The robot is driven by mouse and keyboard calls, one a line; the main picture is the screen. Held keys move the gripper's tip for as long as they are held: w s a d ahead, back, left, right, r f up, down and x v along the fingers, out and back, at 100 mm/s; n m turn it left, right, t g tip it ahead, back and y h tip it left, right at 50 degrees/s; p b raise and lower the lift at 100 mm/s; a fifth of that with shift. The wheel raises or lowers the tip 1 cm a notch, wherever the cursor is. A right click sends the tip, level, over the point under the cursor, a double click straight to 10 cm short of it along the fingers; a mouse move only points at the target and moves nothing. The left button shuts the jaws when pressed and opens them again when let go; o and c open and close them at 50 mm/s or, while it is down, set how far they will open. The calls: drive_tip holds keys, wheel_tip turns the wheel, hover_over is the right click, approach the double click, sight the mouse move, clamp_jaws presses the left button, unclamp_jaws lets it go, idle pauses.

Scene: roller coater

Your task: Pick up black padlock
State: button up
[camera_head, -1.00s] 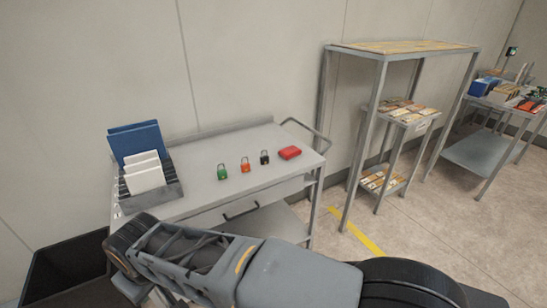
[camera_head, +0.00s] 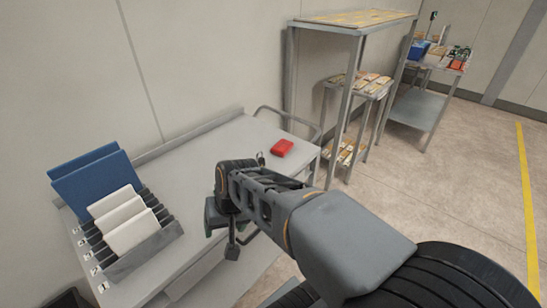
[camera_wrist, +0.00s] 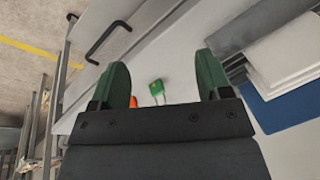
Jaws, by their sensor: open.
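The orange padlock (camera_wrist: 132,101) shows partly beside the left finger.
The grey cart top (camera_head: 190,160) is clear toward the wall. A rack (camera_head: 150,250) with white and blue plates stands at its left. A tall shelf (camera_head: 345,100) stands to the right. A drawer handle (camera_wrist: 108,40) juts from the cart front.

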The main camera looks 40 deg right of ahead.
drive_tip(key=w+d+m+y+p, duration=0.25)
drive_tip(key=w+m, duration=0.25)
drive_tip(key=m, duration=0.3)
drive_tip(key=m+t+h+p, duration=0.25)
drive_tip(key=m+t, duration=0.85)
drive_tip(key=m, duration=1.2)
approach(262, 161)
drive_tip(key=shift+h, duration=0.3)
drive_tip(key=x, duration=0.4)
drive_tip(key=shift+w+a+r+p, duration=0.1)
drive_tip(key=shift+a+p, duration=0.2)
drive_tip(key=shift+p, duration=0.05)
drive_tip(key=shift+p+x, duration=1)
drive_tip(key=shift+x, duration=2.2)
drive_tip(key=shift+c, duration=0.2)
